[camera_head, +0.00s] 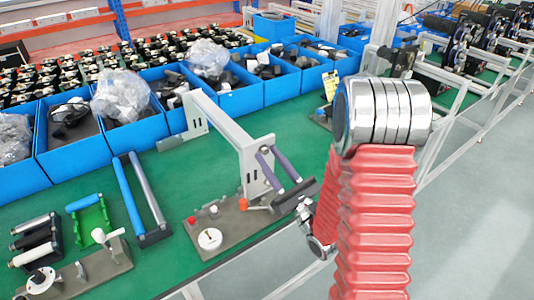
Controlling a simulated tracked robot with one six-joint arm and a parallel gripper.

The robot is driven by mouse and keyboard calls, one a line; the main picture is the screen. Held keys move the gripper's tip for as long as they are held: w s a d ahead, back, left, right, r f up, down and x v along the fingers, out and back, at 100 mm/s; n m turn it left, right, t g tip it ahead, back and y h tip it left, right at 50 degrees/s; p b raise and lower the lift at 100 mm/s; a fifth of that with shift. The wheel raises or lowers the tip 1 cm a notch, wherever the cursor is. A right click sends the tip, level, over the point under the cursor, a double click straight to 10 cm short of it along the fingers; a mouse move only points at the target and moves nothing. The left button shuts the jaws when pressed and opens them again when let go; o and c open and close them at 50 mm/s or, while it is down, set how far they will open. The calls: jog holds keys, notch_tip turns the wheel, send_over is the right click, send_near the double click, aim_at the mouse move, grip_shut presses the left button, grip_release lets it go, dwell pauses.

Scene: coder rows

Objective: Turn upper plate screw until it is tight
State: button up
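A grey angled bracket stands on the green bench, with an upright plate (245,172) at its front end above a grey-brown base plate (232,228). My gripper (267,152) is at the right side of this upright plate. Its two slim purple-grey fingers point up and left from a dark block, with a gap between them. The tips overlap the plate's upper right edge in the picture. A small light spot shows by the tips; I cannot make out a screw there or tell whether the fingers touch one. My arm covers the right middle of the view.
Blue bins (236,98) with parts line the back of the bench. A round white dial (210,239) and small red knobs sit on the base plate. A blue-and-grey two-rod tool (130,197) and a green holder (88,212) lie left. Grey floor is open at right.

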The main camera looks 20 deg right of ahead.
jog(key=n+g+y, duration=0.1)
jog(key=n, duration=0.2)
jog(key=n+g+y, duration=0.1)
jog(key=n, duration=0.1)
jog(key=shift+d+n+y, duration=0.2)
jog(key=shift+n+y, duration=0.2)
jog(key=shift+c, duration=0.2)
grip_shut()
jog(key=m+h, duration=0.1)
jog(key=m, duration=0.1)
jog(key=m+t+h, duration=0.1)
jog(key=m, duration=0.2)
jog(key=m+t+h, duration=0.1)
jog(key=m+h, duration=0.1)
jog(key=m, duration=0.1)
jog(key=shift+a, duration=0.3)
